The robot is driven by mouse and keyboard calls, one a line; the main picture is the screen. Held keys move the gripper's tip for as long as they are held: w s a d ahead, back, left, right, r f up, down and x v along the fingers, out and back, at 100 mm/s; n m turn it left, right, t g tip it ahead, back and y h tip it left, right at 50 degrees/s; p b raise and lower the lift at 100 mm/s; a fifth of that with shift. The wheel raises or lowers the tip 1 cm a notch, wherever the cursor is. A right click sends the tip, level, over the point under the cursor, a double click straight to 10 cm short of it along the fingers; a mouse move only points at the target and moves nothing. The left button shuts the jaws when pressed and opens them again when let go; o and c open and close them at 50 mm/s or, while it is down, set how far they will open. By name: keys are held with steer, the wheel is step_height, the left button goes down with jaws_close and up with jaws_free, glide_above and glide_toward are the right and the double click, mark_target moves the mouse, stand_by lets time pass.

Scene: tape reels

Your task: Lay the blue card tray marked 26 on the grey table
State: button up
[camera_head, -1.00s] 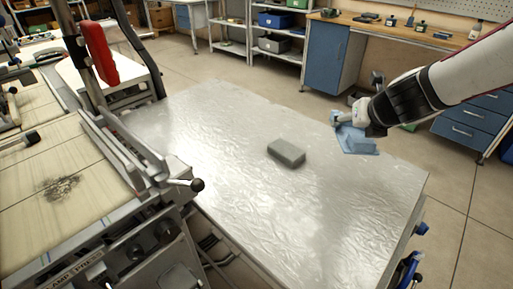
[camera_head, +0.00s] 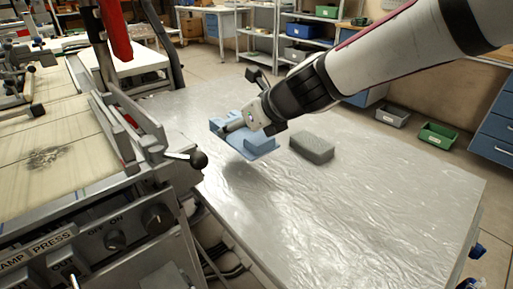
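A blue tray (camera_head: 262,145) is at the end of my arm, over the left part of the grey table (camera_head: 330,215). My gripper (camera_head: 232,124) looks shut on it at its upper side. A shadow shows on the table below the tray, so it seems to be held a little above the top. No number can be read on the tray. My gripper and wrist hide part of it. A grey block (camera_head: 312,147) lies on the table just right of the tray, apart from it in this view.
A clamp press (camera_head: 100,215) with a black-knobbed lever (camera_head: 198,160) stands along the table's left edge, near the tray. The table's front and right parts are clear. A grey bin (camera_head: 392,116) and a green bin (camera_head: 438,135) are beyond the far edge.

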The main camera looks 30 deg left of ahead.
mark_target(265, 140)
steer(key=shift+f+b, duration=2.15)
steer(key=shift+f, duration=1.1)
steer(key=shift+f, duration=0.15)
steer(key=o, duration=1.2)
steer(key=shift+o, duration=0.2)
steer(key=p+v, duration=0.2)
steer(key=v, duration=1)
